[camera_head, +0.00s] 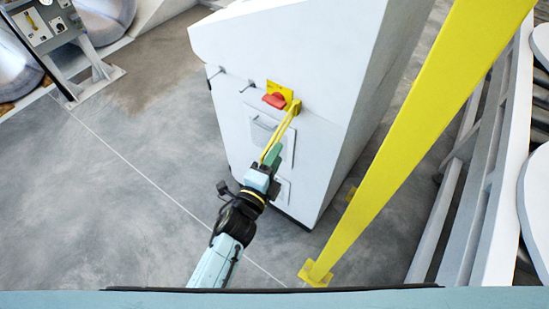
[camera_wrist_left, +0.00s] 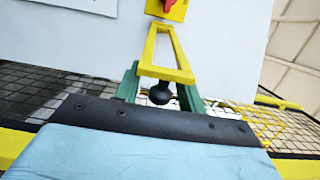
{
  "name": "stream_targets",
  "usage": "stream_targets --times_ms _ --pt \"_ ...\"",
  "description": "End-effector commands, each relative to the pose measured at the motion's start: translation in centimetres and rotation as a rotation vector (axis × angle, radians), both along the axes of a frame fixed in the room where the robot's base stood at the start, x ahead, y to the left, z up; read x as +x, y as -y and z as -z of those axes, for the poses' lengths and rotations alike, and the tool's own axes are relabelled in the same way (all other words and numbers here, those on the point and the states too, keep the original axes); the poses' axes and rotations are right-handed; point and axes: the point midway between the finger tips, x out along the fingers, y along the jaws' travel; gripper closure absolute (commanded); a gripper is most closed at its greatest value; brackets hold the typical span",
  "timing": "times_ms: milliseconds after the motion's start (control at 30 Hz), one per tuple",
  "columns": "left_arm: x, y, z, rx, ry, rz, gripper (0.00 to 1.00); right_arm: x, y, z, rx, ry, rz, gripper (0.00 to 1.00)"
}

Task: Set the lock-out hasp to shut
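The lock-out hasp (camera_head: 280,132) is a long yellow frame. It runs from a yellow plate with a red switch handle (camera_head: 274,100) on the white cabinet down toward my left gripper. In the left wrist view the hasp (camera_wrist_left: 177,48) stands out from the cabinet face, with a black ball knob (camera_wrist_left: 160,94) at its near end. My left gripper (camera_head: 271,158) has green fingers; in the wrist view they (camera_wrist_left: 159,90) stand apart on either side of the knob, with visible gaps. The hasp hides part of the fingers. My right gripper is not in view.
The white cabinet (camera_head: 240,45) has small handles and a panel on its front. A yellow post (camera_head: 420,110) rises right of it, and a white rail structure (camera_head: 490,170) stands at the far right. Grey machinery (camera_head: 42,30) is at upper left. Open floor (camera_head: 90,190) lies left.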

Motion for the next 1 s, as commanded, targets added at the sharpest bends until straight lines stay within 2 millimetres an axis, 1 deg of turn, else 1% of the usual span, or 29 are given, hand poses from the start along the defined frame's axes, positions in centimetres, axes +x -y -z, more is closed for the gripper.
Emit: stream_targets --times_ms 33,200,300,567,733,867,1000 --pt "0.0 0.0 0.0 0.000 0.000 0.000 0.66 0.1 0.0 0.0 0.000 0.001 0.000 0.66" --pt "0.0 0.0 0.0 0.000 0.000 0.000 0.89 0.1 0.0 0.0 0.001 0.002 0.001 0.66" --pt "0.0 0.0 0.0 0.000 0.000 0.000 1.00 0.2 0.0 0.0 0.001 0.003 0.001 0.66" --pt "0.0 -0.1 0.0 0.001 0.000 0.002 1.00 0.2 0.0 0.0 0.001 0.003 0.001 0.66" --pt "0.1 -0.4 0.0 0.004 0.002 0.023 1.00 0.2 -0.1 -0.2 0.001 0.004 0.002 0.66" --pt "0.4 -1.2 -0.1 0.006 0.003 0.062 1.00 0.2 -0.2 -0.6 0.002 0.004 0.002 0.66" --pt "0.9 -2.4 -0.1 0.010 0.003 0.128 1.00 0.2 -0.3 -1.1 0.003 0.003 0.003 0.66"
